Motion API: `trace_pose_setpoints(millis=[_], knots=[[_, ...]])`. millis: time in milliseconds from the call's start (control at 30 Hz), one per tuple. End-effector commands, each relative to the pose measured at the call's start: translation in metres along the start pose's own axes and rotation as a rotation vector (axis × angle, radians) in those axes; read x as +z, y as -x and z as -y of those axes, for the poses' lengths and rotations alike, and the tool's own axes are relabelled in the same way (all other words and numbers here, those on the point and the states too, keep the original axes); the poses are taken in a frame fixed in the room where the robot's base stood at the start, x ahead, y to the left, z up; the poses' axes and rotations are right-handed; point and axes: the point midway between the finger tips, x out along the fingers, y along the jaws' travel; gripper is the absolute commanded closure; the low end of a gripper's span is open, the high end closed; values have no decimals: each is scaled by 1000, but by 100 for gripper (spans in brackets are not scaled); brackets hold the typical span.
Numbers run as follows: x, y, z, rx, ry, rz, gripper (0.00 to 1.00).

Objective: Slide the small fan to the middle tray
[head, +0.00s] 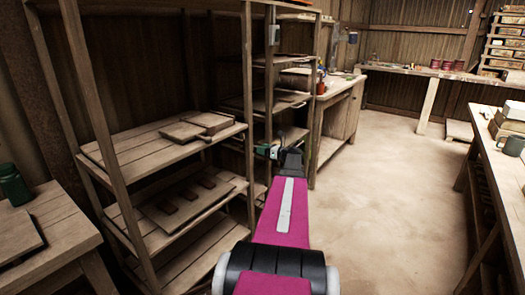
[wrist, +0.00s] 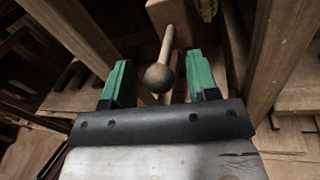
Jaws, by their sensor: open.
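My gripper (head: 264,150) is stretched out in front of the narrow rack's wooden post in the head view. In the wrist view my gripper (wrist: 160,70) is open, with its green fingers apart. A round wooden knob on a thin rod (wrist: 160,77) shows between the fingers; I cannot tell whether it touches them. I cannot make out a small fan in either view. Which surface is the middle tray is unclear; the narrow rack has several stacked shelves (head: 284,101), partly hidden by my arm and the posts.
A wide wooden rack on the left holds flat boards (head: 186,131) and a board with dark blocks (head: 187,196). A green jar (head: 13,184) stands on the left bench. Workbenches (head: 340,88) stand behind and at right. The floor (head: 388,150) between is clear. Wooden posts (wrist: 278,50) flank my gripper closely.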

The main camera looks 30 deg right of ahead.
Motion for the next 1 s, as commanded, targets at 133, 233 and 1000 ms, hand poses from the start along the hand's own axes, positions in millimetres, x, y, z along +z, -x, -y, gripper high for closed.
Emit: trace_pose_setpoints(millis=[133, 233, 1000], knots=[[0, -4, 0, 0, 0, 0, 46], [0, -4, 0, 0, 0, 0, 46], [49, -3, -10, 0, 4, 2, 100]])
